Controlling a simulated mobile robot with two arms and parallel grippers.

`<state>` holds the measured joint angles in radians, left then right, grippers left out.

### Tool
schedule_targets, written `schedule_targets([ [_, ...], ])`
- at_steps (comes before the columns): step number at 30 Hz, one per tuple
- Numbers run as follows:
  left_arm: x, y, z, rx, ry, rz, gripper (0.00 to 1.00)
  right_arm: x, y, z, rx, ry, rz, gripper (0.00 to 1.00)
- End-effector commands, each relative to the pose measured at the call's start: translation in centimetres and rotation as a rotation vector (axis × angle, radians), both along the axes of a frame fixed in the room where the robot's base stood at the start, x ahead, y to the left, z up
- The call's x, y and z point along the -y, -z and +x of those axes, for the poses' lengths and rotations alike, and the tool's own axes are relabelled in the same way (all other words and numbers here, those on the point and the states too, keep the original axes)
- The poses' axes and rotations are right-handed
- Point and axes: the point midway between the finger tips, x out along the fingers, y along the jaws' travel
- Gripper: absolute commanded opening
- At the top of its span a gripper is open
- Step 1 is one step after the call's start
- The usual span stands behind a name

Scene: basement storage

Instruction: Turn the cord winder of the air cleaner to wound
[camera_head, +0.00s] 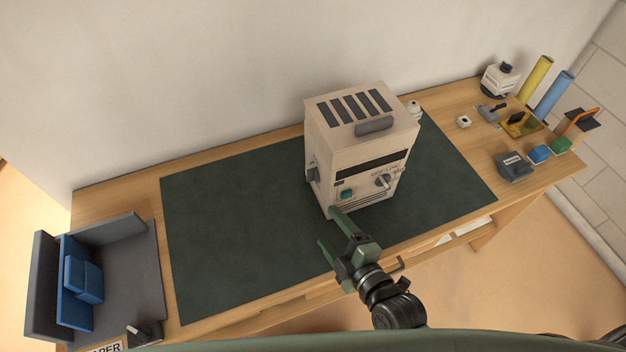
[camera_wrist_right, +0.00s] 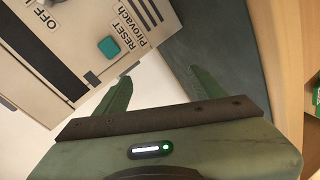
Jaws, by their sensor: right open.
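The air cleaner (camera_head: 340,150) is a cream box with a slotted top and a grey handle. It stands on the dark green mat (camera_head: 240,220). A grey part (camera_head: 312,174), which may be the cord winder, sticks out of its left side. The front has a dial knob (camera_head: 383,181) and a teal reset button (camera_head: 347,194); the button also shows in the right wrist view (camera_wrist_right: 108,47). My right gripper (camera_head: 328,228) is open and empty, close to the front lower left corner of the cleaner. My left gripper is out of view.
A grey bin with blue items (camera_head: 85,279) stands at the left end of the wooden desk (camera_head: 115,205). Small tools, blocks and rolls (camera_head: 538,80) crowd the right end. The mat left of the cleaner is clear. A wall runs behind the desk.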

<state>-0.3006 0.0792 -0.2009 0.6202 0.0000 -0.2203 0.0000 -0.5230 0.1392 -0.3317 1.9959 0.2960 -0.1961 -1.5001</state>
Motion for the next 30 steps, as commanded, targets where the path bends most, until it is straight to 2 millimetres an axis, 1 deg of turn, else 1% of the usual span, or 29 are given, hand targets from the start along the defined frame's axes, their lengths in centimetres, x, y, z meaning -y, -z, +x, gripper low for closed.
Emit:
schedule_targets([
  [1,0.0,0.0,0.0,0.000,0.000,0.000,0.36,-0.3,-0.2,0.2,0.089,-0.009,-0.052,0.69],
  [3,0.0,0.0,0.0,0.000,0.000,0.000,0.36,-0.3,-0.9,0.4,0.211,-0.003,-0.126,0.69],
  [6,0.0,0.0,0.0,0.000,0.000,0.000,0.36,-0.1,-1.6,0.5,0.334,0.020,-0.215,0.69],
  [11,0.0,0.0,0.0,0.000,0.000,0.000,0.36,0.2,-2.1,0.6,0.422,0.047,-0.286,0.69],
  [14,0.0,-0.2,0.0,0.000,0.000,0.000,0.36,0.0,-2.3,1.3,0.430,0.051,-0.294,0.69],
  [17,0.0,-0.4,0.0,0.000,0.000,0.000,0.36,-0.4,-2.4,2.7,0.431,0.051,-0.293,0.69],
  [24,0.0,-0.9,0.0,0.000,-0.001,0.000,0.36,-1.9,-2.4,7.4,0.431,0.051,-0.292,0.69],
  [30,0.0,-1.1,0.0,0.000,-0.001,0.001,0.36,-3.0,-2.3,10.4,0.429,0.049,-0.291,0.69],
])
